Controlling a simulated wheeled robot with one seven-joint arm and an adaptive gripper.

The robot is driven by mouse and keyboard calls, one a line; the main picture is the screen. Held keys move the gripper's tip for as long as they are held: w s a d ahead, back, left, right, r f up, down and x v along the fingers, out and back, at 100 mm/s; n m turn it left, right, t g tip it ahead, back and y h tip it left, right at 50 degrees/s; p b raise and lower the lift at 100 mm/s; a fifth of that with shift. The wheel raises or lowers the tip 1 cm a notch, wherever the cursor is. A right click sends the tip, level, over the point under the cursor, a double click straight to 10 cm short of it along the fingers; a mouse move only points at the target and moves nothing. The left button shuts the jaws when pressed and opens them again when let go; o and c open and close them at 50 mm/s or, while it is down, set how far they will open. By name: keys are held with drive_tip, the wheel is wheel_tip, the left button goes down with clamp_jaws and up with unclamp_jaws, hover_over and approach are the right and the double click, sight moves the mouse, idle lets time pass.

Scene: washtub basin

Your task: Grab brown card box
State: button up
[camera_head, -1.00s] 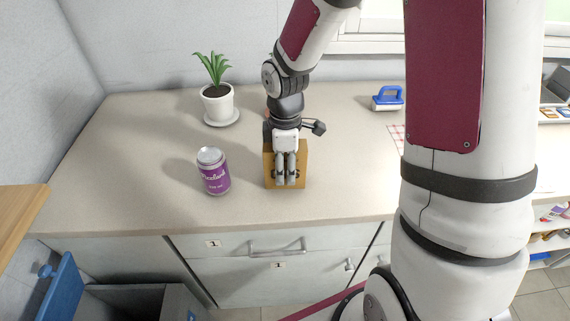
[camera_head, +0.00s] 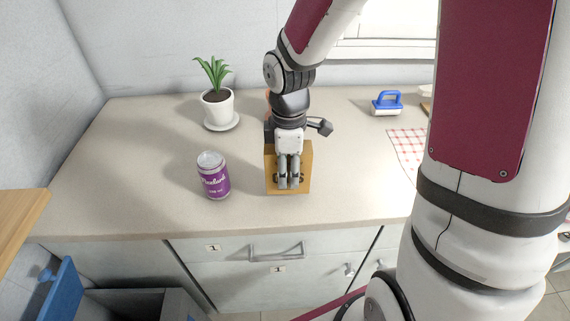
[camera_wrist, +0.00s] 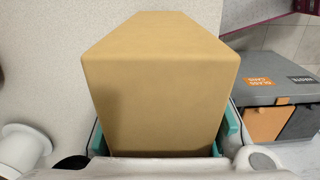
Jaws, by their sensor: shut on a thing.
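The brown card box (camera_head: 303,178) stands on the countertop near its front edge in the head view. My gripper (camera_head: 288,183) reaches down in front of it and is shut on it. In the wrist view the box (camera_wrist: 165,85) fills the middle of the picture, with the teal-edged fingers of my gripper (camera_wrist: 165,138) on either side of its near end. Part of the box is hidden behind my gripper in the head view. I cannot tell if its base is clear of the countertop.
A purple can (camera_head: 213,177) stands left of the box, and a potted plant (camera_head: 217,108) behind it. A blue-handled tool (camera_head: 387,103) and a checkered cloth (camera_head: 408,150) lie to the right. Grey bins with labels (camera_wrist: 275,100) show in the wrist view. The left countertop (camera_head: 120,165) is clear.

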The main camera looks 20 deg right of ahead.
drive_tip(key=s+a+r+p, duration=0.1)
drive_tip(key=s+p, duration=0.4)
drive_tip(key=s, duration=0.7)
drive_tip(key=shift+s+a+r+p, duration=0.15)
drive_tip(key=shift+s+a+p, duration=0.2)
drive_tip(key=shift+a, duration=0.1)
